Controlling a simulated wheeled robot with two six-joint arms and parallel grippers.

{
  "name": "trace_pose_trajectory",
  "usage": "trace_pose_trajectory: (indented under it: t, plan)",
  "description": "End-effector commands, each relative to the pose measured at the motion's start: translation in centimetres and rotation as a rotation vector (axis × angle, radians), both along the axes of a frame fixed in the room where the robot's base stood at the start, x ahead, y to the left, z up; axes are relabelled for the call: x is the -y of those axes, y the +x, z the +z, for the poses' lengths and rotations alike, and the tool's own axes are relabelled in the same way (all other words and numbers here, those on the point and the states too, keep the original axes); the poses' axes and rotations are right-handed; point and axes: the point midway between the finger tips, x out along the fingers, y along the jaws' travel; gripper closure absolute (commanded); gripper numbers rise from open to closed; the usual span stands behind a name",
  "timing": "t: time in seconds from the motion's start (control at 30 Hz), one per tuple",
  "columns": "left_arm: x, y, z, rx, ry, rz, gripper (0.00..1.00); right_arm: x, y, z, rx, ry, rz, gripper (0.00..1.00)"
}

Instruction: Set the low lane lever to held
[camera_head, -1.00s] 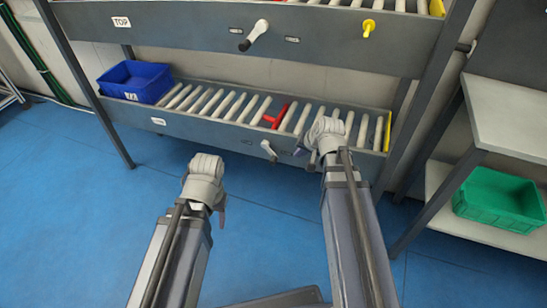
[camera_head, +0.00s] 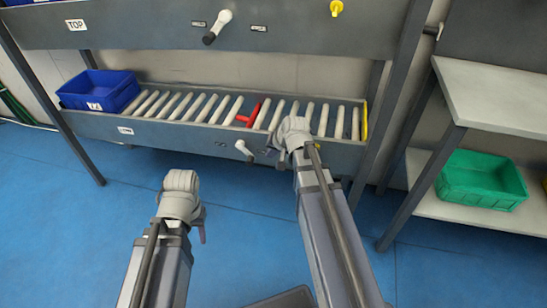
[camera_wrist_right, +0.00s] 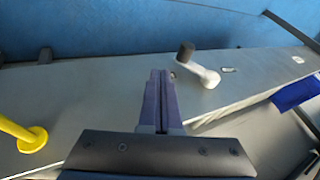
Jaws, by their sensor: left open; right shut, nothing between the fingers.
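The low lane lever (camera_head: 243,149) is a pale crank with a dark knob on the front rail of the low lane. Its knob end points down and to the right in the head view. In the right wrist view the lever (camera_wrist_right: 205,76) stands just right of my fingers, with a visible gap. My right gripper (camera_head: 277,160) is in front of the low rail, right of the lever, shut and empty; its closed fingers (camera_wrist_right: 157,95) show in the wrist view. My left gripper (camera_head: 201,228) is open and empty, low over the floor, away from the rack.
The low roller lane (camera_head: 172,133) holds a blue bin (camera_head: 98,91) at left and a red piece (camera_head: 249,114). A yellow knob (camera_wrist_right: 28,138) is on the rail in the wrist view. The top lane has another lever (camera_head: 218,27). A green crate (camera_head: 482,180) is on the right shelf.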

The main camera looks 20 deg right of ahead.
Motion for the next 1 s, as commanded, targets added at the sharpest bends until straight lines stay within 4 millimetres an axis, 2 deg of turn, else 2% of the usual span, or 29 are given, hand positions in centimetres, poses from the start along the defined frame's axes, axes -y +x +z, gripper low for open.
trace_pose_trajectory:
  t: [0.03, 0.23, 0.5, 1.0]
  plan:
    - [0.0, 0.0, -1.5, 0.0, -0.001, -0.001, 0.5, -0.1, 0.6, -1.5, 0.0, 0.0, 0.001, 1.0]
    - [0.1, 0.0, -3.9, 0.0, -0.005, -0.007, 0.5, -0.5, 2.1, -3.9, 0.0, 0.0, 0.001, 1.0]
    - [0.1, 0.0, -4.6, 0.0, -0.006, -0.007, 0.5, -3.0, 3.7, -4.6, 0.0, -0.001, 0.002, 1.0]
    - [0.1, 0.0, -4.8, 0.0, -0.006, -0.006, 0.5, -3.6, 3.9, -4.8, 0.0, 0.0, 0.0, 1.0]
